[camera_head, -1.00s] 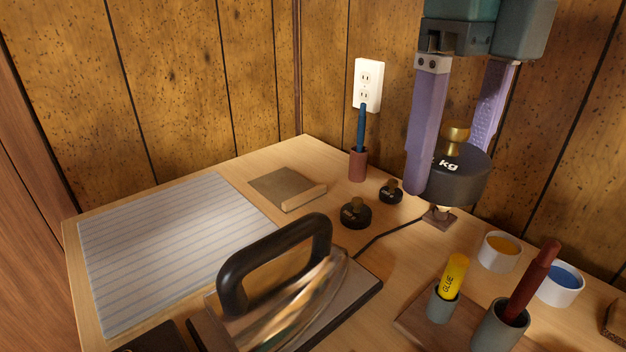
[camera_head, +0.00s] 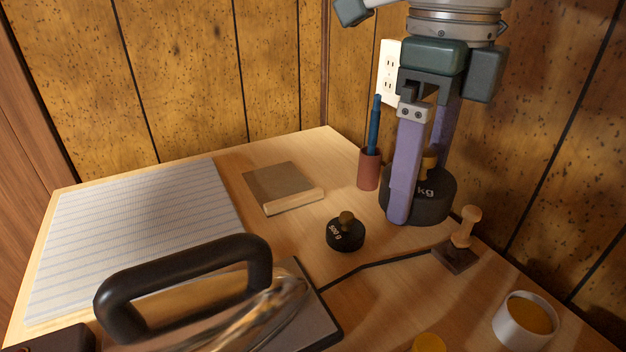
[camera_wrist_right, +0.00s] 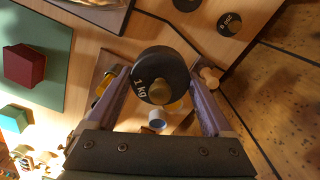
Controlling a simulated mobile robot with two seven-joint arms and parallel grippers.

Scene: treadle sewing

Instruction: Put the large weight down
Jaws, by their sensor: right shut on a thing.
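The large weight (camera_head: 432,200) is a dark round 1 kg block with a brass knob, upright at the back right of the table. My right gripper (camera_head: 420,205) reaches down from above with its purple fingers shut on it. In the right wrist view the weight (camera_wrist_right: 160,78) is between the two fingers, its 1 KG mark showing. I cannot tell whether its base touches the table. My left gripper is not in view.
A 500 g weight (camera_head: 345,234) stands left of the large weight. A reddish pen cup (camera_head: 369,168) stands behind it and a wooden stamp (camera_head: 462,240) to its right. A small weight (camera_wrist_right: 229,23) shows in the wrist view. An iron (camera_head: 190,290) is in front.

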